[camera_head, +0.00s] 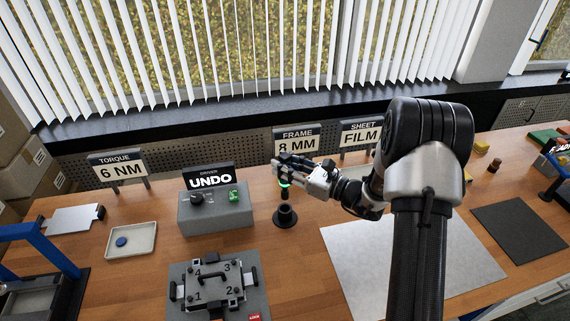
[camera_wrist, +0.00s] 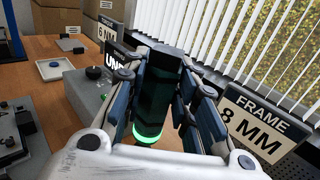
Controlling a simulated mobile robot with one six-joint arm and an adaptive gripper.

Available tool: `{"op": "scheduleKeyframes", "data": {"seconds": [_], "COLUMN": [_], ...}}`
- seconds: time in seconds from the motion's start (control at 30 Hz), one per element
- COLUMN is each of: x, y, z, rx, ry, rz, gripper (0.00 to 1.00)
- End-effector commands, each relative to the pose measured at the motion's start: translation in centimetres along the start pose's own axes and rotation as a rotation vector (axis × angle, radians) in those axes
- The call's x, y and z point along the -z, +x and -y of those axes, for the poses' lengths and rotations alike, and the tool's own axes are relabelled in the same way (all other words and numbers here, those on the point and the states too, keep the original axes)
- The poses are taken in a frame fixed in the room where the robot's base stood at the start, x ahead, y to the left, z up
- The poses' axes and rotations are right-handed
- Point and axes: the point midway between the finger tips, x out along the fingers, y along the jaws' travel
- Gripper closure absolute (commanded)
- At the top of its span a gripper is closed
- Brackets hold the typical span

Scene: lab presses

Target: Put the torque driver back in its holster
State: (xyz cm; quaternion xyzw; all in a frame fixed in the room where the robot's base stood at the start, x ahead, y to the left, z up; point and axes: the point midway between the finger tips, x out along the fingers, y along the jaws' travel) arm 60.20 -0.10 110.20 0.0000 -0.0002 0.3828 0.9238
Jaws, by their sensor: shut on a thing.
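The torque driver (camera_wrist: 155,90) is a dark cylinder with a glowing green ring near its lower end. It stands about upright between the fingers of my gripper (camera_wrist: 160,85), which is shut on it. In the head view, my gripper (camera_head: 285,168) covers most of the driver, and its green ring (camera_head: 284,185) shows just below the fingers. The black holster (camera_head: 285,216), a round cup on a wide base, stands on the table directly below the driver. I cannot tell whether the driver's tip is inside the cup. The wrist view hides the holster.
A grey driver box (camera_head: 215,212) with an UNDO sign, a dark knob and a green switch stands left of the holster. The numbered frame fixture (camera_head: 208,286) is in front. An 8 MM sign (camera_head: 297,140) stands behind. A pale sheet (camera_head: 370,265) lies right.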

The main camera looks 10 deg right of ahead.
Motion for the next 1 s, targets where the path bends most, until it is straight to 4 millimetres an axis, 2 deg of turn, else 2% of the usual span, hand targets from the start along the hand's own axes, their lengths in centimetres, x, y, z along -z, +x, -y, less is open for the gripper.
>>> {"op": "scheduleKeyframes", "data": {"seconds": [0.2,0.4,1.0], "x": [2.4,3.7,3.9], "y": [0.0,0.0,0.0], "z": [0.0,0.0,0.0], "rx": [0.0,0.0,0.0], "ry": [0.0,0.0,-0.001], "rz": [0.002,0.002,0.002], "gripper": [1.0,1.0,1.0]}}
